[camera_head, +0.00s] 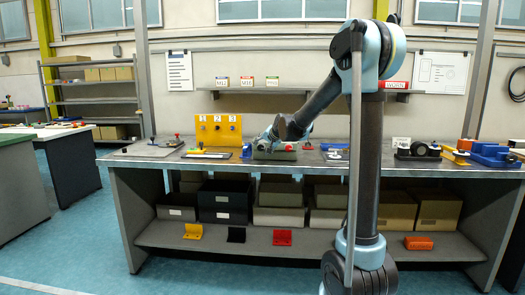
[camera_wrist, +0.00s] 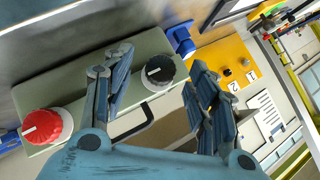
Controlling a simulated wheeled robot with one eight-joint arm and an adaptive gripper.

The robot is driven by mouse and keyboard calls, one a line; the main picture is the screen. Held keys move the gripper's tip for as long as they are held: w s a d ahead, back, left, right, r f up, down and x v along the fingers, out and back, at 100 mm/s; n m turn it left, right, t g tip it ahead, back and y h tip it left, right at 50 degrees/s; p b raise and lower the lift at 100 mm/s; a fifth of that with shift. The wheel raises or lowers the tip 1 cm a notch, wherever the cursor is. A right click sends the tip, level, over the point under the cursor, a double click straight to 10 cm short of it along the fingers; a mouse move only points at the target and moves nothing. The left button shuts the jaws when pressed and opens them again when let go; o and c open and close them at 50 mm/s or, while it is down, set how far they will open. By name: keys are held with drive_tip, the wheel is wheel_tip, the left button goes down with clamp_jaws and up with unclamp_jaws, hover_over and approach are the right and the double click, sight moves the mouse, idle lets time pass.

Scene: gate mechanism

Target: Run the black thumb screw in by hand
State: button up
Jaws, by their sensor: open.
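A black knob with a white pointer line, seemingly the black thumb screw (camera_wrist: 158,72), stands on the top of a grey-green block (camera_wrist: 75,95) in the wrist view. The block also shows on the bench in the head view (camera_head: 262,155). My gripper (camera_wrist: 153,78) is open, with one finger on each side of the black knob in the picture. I cannot tell whether the fingers are level with it or still above it, and I see no clear contact. In the head view my gripper (camera_head: 270,138) hangs over the block and hides part of it.
A red knob (camera_wrist: 42,126) sits on the same block, left of the black one. A blue part (camera_wrist: 180,40) stands beyond the block, close to a yellow numbered panel (camera_wrist: 225,65). Other fixtures, such as a black one (camera_head: 418,150), stand on the bench at right.

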drive_tip(key=shift+x, duration=0.9)
drive_tip(key=c, duration=1.2)
drive_tip(key=o, duration=0.5)
drive_tip(key=c, duration=0.4)
